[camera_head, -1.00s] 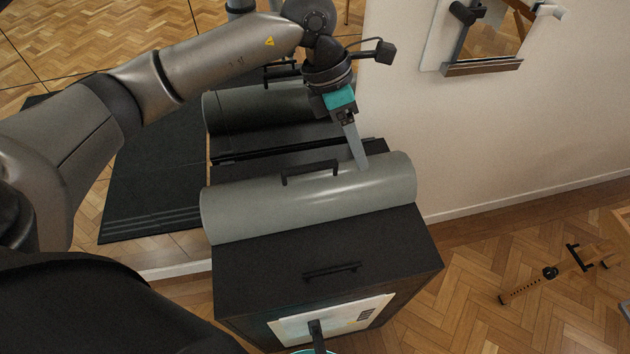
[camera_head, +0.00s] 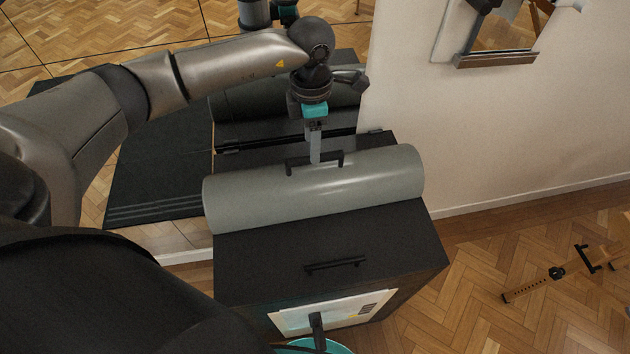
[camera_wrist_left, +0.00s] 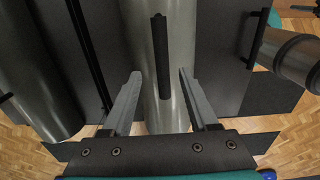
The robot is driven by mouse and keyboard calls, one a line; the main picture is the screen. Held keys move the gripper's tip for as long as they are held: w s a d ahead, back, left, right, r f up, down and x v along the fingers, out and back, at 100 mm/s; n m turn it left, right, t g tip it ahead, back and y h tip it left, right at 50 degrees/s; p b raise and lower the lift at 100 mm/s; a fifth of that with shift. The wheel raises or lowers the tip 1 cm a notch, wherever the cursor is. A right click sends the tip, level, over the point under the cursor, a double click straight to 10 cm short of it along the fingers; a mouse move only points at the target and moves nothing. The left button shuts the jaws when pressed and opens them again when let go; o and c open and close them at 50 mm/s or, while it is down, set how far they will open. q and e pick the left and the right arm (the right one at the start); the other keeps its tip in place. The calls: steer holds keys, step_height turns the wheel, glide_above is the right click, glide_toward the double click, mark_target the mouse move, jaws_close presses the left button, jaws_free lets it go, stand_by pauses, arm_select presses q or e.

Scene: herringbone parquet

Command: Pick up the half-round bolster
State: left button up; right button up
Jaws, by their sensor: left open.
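The half-round bolster (camera_head: 375,180) is a smooth grey rounded block lying lengthwise on top of a black cabinet (camera_head: 270,255). A black bar handle (camera_head: 298,168) stands on its crown; it also shows in the left wrist view (camera_wrist_left: 160,55). My left gripper (camera_head: 315,160) points down over the bolster at this handle. In the left wrist view its two fingers (camera_wrist_left: 158,73) are apart, one on each side of the handle's line, and do not touch it. Whether the fingertips are at the handle's height is hard to tell. My right gripper is not in view.
A large mirror (camera_head: 160,165) behind the cabinet reflects the cabinet and bolster. A pale wall (camera_head: 480,130) stands at the right. The cabinet has a front handle (camera_head: 335,264) and a pale sheet (camera_head: 350,308). A teal rim (camera_head: 318,347) shows below. Parquet floor (camera_head: 480,260) lies right.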

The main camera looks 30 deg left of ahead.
arm_select(q)
glide_above(315, 175)
steer(key=w, duration=0.1)
steer(key=f, duration=0.4)
steer(key=shift+a+f+b, duration=0.15)
steer(key=shift+a+b, duration=0.1)
steer(key=shift+b, duration=0.05)
steer(key=shift+f, duration=0.45)
steer(key=shift+c, duration=0.2)
jaws_close()
steer(key=shift+w+r, duration=0.15)
stand_by(0.3)
